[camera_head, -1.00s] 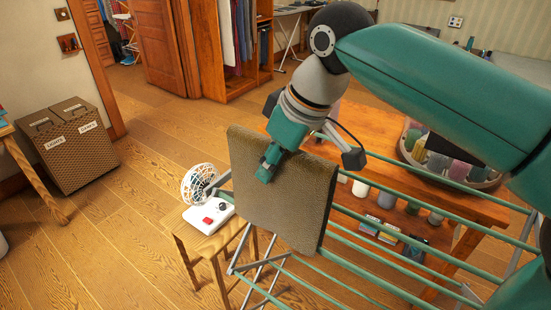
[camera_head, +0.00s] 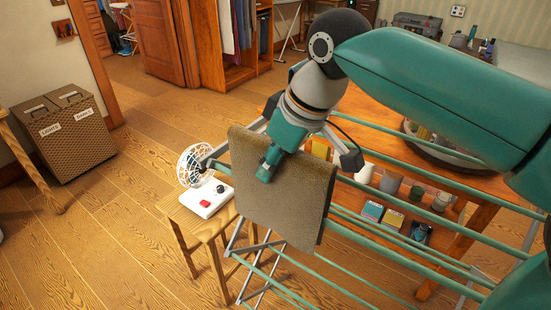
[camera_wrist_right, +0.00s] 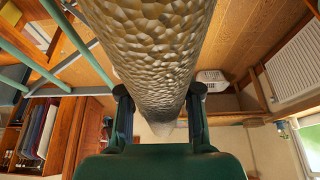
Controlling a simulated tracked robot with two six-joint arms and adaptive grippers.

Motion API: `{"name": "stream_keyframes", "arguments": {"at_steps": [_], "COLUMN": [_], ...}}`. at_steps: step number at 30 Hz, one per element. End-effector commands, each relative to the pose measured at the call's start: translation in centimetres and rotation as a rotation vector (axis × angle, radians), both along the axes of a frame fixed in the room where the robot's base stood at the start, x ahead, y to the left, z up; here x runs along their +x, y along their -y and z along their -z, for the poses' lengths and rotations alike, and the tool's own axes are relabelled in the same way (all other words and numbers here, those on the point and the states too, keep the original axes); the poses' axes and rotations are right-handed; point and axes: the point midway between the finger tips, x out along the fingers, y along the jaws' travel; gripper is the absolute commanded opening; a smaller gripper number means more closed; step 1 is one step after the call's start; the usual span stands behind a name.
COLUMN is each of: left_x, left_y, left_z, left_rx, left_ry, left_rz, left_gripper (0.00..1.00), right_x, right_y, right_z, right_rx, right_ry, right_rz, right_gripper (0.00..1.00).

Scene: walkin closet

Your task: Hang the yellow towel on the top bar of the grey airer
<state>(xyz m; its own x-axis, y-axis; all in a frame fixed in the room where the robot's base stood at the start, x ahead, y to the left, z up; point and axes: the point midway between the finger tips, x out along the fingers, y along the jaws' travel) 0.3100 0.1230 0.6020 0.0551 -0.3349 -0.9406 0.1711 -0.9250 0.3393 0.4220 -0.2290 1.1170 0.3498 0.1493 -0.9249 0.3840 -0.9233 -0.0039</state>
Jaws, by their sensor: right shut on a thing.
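A brownish-yellow textured towel (camera_head: 285,200) hangs folded at the left part of the airer (camera_head: 385,250), whose long bars look teal. My right gripper (camera_head: 305,148) is at the towel's top edge, shut on it. In the right wrist view the towel (camera_wrist_right: 155,55) passes between the two fingers of my right gripper (camera_wrist_right: 160,97). The towel covers the airer's left bar ends, and I cannot tell whether its fold rests on a bar. My left gripper is not in view.
A wooden stool (camera_head: 205,228) with a white fan (camera_head: 193,167) stands left of the airer. A wooden table (camera_head: 400,172) with jars and small boxes stands behind the bars. A wicker laundry hamper (camera_head: 68,135) is at far left. The floor between is clear.

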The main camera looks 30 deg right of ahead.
Motion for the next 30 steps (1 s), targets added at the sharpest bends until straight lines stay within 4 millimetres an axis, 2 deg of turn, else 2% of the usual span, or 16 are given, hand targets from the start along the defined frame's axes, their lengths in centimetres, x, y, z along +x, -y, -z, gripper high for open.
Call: {"name": "stream_keyframes", "arguments": {"at_steps": [1, 30], "left_x": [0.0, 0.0], "left_y": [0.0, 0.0], "left_z": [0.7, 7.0], "left_rx": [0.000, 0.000], "left_ry": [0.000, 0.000], "left_rz": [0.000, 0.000], "left_gripper": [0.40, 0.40], "right_x": [0.0, 0.0], "right_y": [0.0, 0.0], "right_z": [0.7, 8.5], "right_rx": [0.000, 0.000], "right_ry": [0.001, 0.000], "right_rz": [0.000, -0.001], "right_gripper": [0.00, 0.00]}}
